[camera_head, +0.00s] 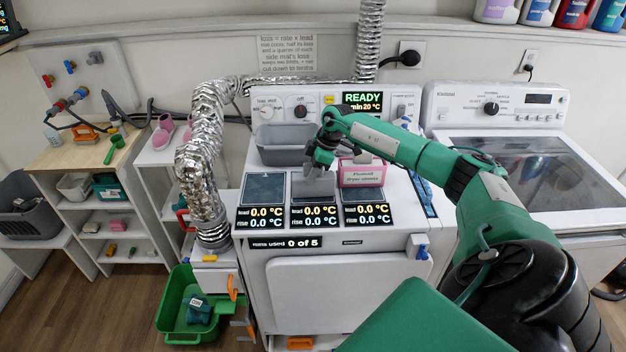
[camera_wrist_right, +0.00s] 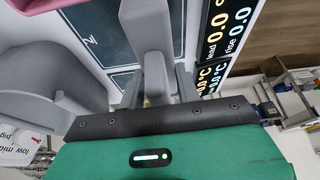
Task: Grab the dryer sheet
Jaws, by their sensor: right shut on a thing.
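My right gripper (camera_head: 318,164) reaches in over the middle of the white dryer top. It is shut on a grey piece (camera_head: 315,184), held over the middle pad, just left of the pink box labelled for dryer sheets (camera_head: 362,172). In the right wrist view the grey piece (camera_wrist_right: 148,32) is wide at the far end and narrows between the fingers of the right gripper (camera_wrist_right: 160,84). I cannot tell for certain that it is the dryer sheet, or whether it touches the pad. My left gripper is not in view.
A grey tub (camera_head: 284,144) stands behind the pads. A dark pad (camera_head: 264,188) lies to the left, above the load and rise displays. A silver duct (camera_head: 203,160) runs down the dryer's left side. A white washer (camera_head: 500,120) stands to the right.

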